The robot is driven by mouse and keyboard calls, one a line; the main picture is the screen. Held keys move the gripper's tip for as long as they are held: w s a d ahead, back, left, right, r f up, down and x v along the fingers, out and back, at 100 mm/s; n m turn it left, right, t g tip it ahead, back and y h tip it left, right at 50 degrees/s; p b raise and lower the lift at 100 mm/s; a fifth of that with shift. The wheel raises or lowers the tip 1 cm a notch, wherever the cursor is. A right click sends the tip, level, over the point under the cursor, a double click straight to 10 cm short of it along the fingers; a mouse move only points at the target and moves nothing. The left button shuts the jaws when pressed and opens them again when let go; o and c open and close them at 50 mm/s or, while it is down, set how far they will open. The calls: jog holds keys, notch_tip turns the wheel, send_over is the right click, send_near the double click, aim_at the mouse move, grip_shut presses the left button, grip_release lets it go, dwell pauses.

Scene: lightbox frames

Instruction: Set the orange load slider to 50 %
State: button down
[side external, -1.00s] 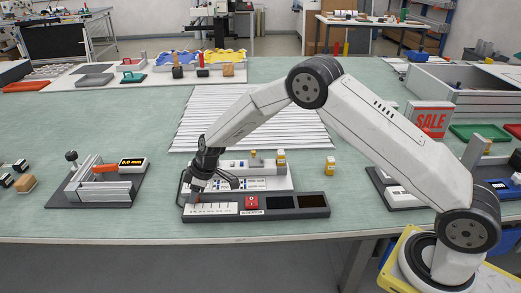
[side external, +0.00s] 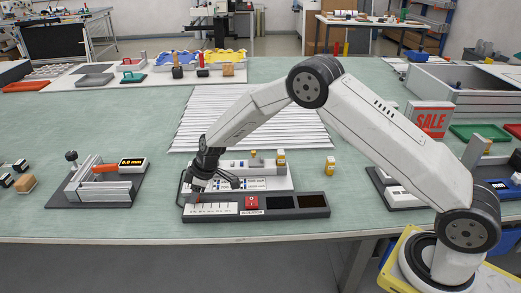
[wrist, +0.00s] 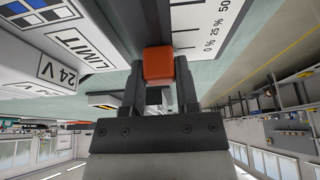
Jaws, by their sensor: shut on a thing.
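The orange slider knob (wrist: 160,65) is between my gripper's fingers (wrist: 160,92) in the wrist view. My gripper is shut on it. The white scale strip (wrist: 200,22) beside it shows marks for 0 %, 25 % and part of 50. The knob is near the 0 % end; its exact reading cannot be told. In the side view my gripper (side external: 196,194) is low over the left end of the dark control panel (side external: 290,213), on its scale strip (side external: 220,209). The knob is mostly hidden there.
A red button block (side external: 252,202) stands right of the scale on the same panel. A white labelled unit (side external: 270,183) stands close behind my gripper. A device with an orange handle (side external: 105,168) stands to the left. The table front is clear.

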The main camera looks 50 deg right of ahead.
aim_at(207, 200)
jog(key=shift+s+d, duration=1.6)
jog(key=shift+d, duration=0.05)
jog(key=shift+c, duration=1.8)
grip_release()
jog(key=shift+r, duration=0.2)
jog(key=v, duration=0.7)
jog(key=shift+r, duration=0.2)
jog(key=shift+s+d, duration=0.1)
jog(key=shift+s, duration=0.15)
